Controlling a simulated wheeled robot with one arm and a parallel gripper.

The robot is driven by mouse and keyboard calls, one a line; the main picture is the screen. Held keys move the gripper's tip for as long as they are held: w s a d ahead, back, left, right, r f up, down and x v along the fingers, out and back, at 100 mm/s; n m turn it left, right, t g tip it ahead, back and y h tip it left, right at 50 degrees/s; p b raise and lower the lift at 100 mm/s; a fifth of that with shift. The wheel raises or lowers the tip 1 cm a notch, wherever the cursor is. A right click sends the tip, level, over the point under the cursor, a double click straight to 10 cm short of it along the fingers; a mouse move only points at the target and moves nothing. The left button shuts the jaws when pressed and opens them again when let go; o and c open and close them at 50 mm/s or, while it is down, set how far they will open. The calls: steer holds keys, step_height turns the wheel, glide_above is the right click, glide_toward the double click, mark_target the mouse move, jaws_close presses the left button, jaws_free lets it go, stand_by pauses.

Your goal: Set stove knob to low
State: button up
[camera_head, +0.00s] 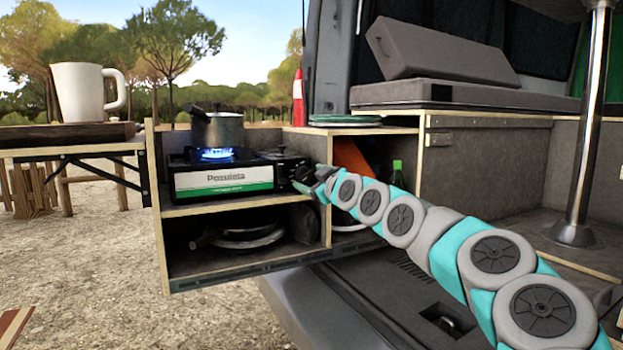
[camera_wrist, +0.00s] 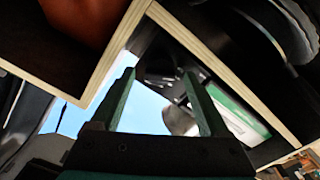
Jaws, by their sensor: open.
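The portable gas stove (camera_head: 222,178), with a white and green front panel, stands on the upper shelf of the slide-out kitchen box. A blue flame burns on it beneath a metal pot (camera_head: 217,128). The dark stove knob (camera_head: 303,172) is at the right end of the front, partly hidden by my arm; its setting cannot be read. My gripper (camera_head: 318,182) is at that end, close to the knob. In the wrist view my gripper (camera_wrist: 158,74) is open, with a dark shape, likely the knob, beyond its fingertips. The stove's panel (camera_wrist: 240,112) shows to the right there.
Wooden shelf edges (camera_wrist: 225,70) lie close around my gripper. The lower shelf holds dark pans (camera_head: 238,237). Green plates (camera_head: 344,120) and a red bottle (camera_head: 298,98) stand right of the stove. A white mug (camera_head: 80,92) is on the left table.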

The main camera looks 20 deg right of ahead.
jaws_close()
stand_by(0.7)
